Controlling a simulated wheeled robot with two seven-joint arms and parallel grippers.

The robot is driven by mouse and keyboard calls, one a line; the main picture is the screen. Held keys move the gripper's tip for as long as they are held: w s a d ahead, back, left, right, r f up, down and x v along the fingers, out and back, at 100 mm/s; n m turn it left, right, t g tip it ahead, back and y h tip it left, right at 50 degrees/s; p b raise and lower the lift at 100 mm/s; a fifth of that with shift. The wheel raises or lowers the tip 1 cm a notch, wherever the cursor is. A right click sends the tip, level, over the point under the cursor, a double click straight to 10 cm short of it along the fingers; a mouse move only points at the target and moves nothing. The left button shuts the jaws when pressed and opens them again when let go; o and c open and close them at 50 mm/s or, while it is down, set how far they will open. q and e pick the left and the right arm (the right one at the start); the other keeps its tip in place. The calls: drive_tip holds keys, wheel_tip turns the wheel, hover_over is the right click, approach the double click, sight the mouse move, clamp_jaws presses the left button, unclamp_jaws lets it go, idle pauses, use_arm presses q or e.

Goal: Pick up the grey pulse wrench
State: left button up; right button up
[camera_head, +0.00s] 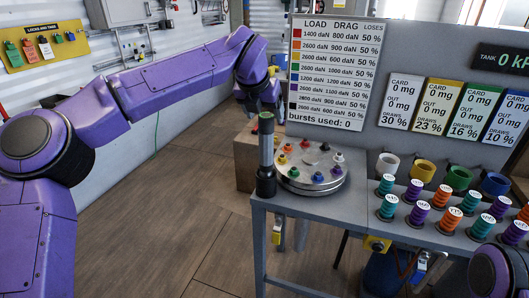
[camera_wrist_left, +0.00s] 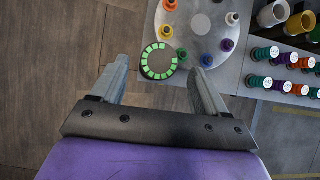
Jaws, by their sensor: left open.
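The grey pulse wrench (camera_head: 266,150) stands upright at the near left corner of the table, beside the round plate. It has a grey shaft, a black base and a green top. My left gripper (camera_head: 263,103) is above it, pointing down, with its fingers partly hidden in the head view. In the left wrist view the wrench's round top (camera_wrist_left: 158,61) shows a ring of green segments. It appears between the two spread fingertips of my left gripper (camera_wrist_left: 159,69), which is open and empty. My right gripper is out of view.
The round plate (camera_head: 311,190) with several coloured knobs is close to the wrench. Coloured spools (camera_head: 417,215) and cups (camera_head: 423,172) stand to the right on the table. A burst-count board (camera_head: 335,73) rises behind. Open floor (camera_head: 180,215) lies to the left.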

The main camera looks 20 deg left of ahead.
sight(266, 115)
use_arm(q)
drive_tip(key=p+x, duration=0.1)
drive_tip(key=x, duration=0.4)
drive_tip(key=shift+w+a+p, duration=0.1)
drive_tip(key=shift+w+p, duration=0.15)
drive_tip(key=shift+p, duration=0.15)
drive_tip(key=shift+w+f, duration=0.1)
drive_tip(key=shift+f, duration=0.05)
clamp_jaws()
drive_tip(key=shift+r, duration=0.3)
